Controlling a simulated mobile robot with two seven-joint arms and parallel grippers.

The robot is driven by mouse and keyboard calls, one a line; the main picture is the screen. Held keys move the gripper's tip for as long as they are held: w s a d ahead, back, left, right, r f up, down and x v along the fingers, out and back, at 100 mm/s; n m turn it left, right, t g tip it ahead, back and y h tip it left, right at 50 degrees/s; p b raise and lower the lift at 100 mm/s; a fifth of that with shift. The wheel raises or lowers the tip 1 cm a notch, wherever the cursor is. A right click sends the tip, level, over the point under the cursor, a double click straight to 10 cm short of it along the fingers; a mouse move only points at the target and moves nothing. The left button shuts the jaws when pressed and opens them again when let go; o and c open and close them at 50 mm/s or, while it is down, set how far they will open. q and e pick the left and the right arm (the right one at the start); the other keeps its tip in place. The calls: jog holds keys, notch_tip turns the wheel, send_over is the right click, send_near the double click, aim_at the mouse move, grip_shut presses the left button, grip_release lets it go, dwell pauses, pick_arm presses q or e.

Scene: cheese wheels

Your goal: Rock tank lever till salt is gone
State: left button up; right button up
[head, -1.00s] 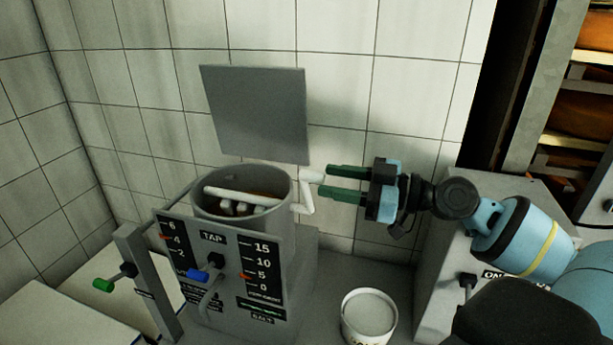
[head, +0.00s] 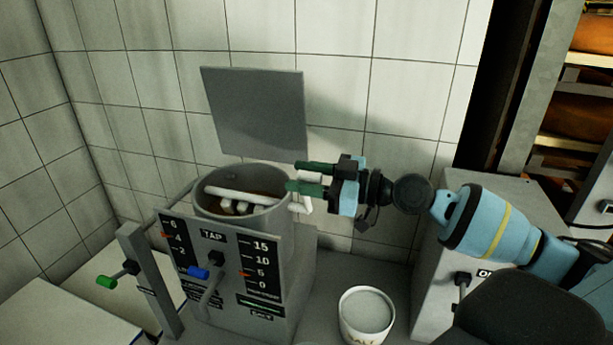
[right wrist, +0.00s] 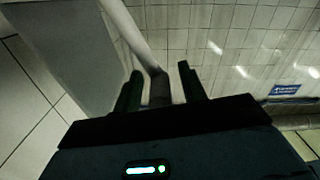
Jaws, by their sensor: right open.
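The grey tank (head: 241,217) stands behind a front panel with scales, a TAP label and a blue-handled tap. White paddle bars (head: 238,192) lie inside it over brownish contents; I cannot make out any salt. The white crank-shaped lever (head: 305,204) sticks out of the tank's right side, partly hidden by my fingers. My right gripper (head: 300,176) is open, its green fingers at the lever. In the right wrist view the lever (right wrist: 158,85) reaches between the open fingers (right wrist: 160,88); I cannot tell if they touch it. My left gripper is not in view.
A white salt bucket (head: 366,312) stands right of the tank. A grey cabinet (head: 432,290) is further right. A grey square lid plate (head: 256,112) stands raised behind the tank. A green-handled lever (head: 107,281) is at the left.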

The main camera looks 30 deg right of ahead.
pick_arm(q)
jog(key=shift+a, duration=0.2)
pick_arm(e)
jog(key=shift+c, duration=1.1)
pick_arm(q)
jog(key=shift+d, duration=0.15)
pick_arm(e)
grip_shut()
jog(key=shift+f, duration=0.1)
